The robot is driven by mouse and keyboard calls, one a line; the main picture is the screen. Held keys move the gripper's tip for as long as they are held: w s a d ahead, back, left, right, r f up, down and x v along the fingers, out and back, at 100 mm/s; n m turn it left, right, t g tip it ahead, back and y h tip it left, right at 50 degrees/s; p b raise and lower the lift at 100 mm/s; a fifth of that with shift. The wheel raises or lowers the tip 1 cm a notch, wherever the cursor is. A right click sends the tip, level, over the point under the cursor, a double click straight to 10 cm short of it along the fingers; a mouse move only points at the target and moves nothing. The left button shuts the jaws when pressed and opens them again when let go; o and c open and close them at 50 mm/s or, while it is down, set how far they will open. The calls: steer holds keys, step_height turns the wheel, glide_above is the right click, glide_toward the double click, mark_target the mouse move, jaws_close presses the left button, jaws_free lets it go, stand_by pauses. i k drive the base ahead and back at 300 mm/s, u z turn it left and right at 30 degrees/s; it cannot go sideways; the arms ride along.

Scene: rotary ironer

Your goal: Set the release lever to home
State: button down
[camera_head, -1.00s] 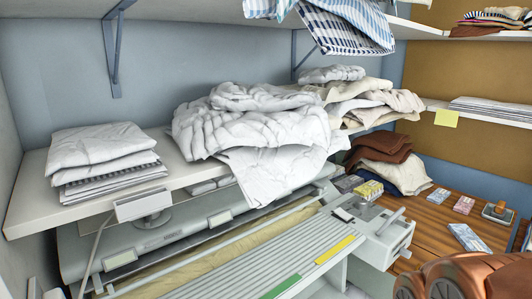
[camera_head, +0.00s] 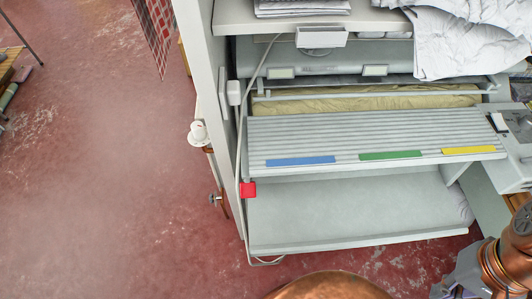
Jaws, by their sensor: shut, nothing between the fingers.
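The rotary ironer (camera_head: 375,130) stands at the right of the view, with a ribbed grey feed board and a beige padded roll behind it. Its grey end housing (camera_head: 520,170) is cut off by the right edge. A small white and black part (camera_head: 498,122) sits at the housing's inner edge; I cannot tell whether it is the release lever. No part in view is clearly the release lever. Copper and grey parts of my own arm show at the lower right. My gripper's fingertips are not visible.
A white side panel (camera_head: 205,60) bounds the ironer on the left, with a white fitting (camera_head: 198,132) on its outer side. A shelf (camera_head: 370,20) holds linens above. The red floor (camera_head: 90,180) at left is mostly clear.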

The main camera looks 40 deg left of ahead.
mark_target(248, 188)
steer(key=u, duration=1.35)
steer(key=k, duration=1.1)
steer(key=z, duration=0.2)
steer(key=i, duration=0.5)
steer(key=u, duration=0.75)
